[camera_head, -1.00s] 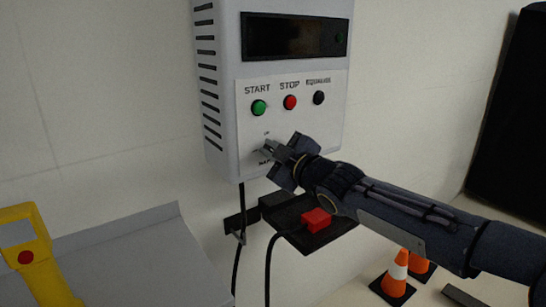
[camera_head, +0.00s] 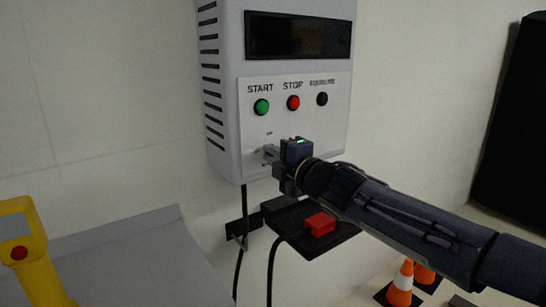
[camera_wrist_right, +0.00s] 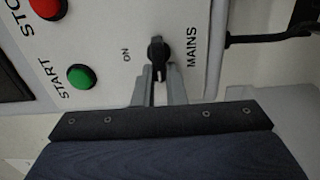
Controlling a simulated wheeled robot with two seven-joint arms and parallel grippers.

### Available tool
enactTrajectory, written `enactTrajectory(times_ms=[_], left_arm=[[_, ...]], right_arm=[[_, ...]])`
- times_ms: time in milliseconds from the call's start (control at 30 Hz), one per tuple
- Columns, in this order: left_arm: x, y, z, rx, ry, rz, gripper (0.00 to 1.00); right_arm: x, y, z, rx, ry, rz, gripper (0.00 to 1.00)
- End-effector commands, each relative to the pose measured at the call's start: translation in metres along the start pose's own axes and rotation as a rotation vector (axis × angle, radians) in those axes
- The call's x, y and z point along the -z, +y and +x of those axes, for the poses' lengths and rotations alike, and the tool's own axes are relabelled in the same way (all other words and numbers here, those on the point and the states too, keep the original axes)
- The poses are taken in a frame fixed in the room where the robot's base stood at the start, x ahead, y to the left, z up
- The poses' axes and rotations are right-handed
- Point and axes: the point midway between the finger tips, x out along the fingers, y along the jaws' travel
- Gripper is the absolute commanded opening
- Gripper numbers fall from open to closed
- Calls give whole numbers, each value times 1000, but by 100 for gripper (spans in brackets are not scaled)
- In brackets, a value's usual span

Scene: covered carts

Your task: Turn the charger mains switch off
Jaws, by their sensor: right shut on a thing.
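The charger (camera_head: 228,90) is a pale grey wall box with a white control panel. Its mains switch (camera_wrist_right: 158,48) is a black rotary knob between the ON label and the MAINS label in the right wrist view. The knob's white mark points down in that view, toward my gripper's palm, not at ON. My right gripper (camera_head: 268,153) is at the lower panel, with its fingers (camera_wrist_right: 159,92) closed on either side of the knob's lower end. My left gripper is in neither view.
Green START (camera_head: 261,107), red STOP (camera_head: 293,103) and black EQUALISE (camera_head: 322,99) buttons sit above the gripper. A dark shelf with a red connector (camera_head: 320,224) and cables are below. A yellow device (camera_head: 28,255) stands lower left; orange cones (camera_head: 402,283) stand lower right.

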Motion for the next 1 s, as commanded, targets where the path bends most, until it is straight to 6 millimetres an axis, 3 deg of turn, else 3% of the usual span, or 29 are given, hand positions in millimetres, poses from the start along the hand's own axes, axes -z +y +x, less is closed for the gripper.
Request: enactTrajectory(times_ms=[567,600,733,1000], left_arm=[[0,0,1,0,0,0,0],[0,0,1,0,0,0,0],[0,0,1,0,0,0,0],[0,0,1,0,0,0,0]], right_arm=[[0,-3,0,4,0,-33,0],[0,-3,0,4,0,-33,15],[0,-2,0,3,0,-32,32],[0,-1,0,1,0,-31,33]])
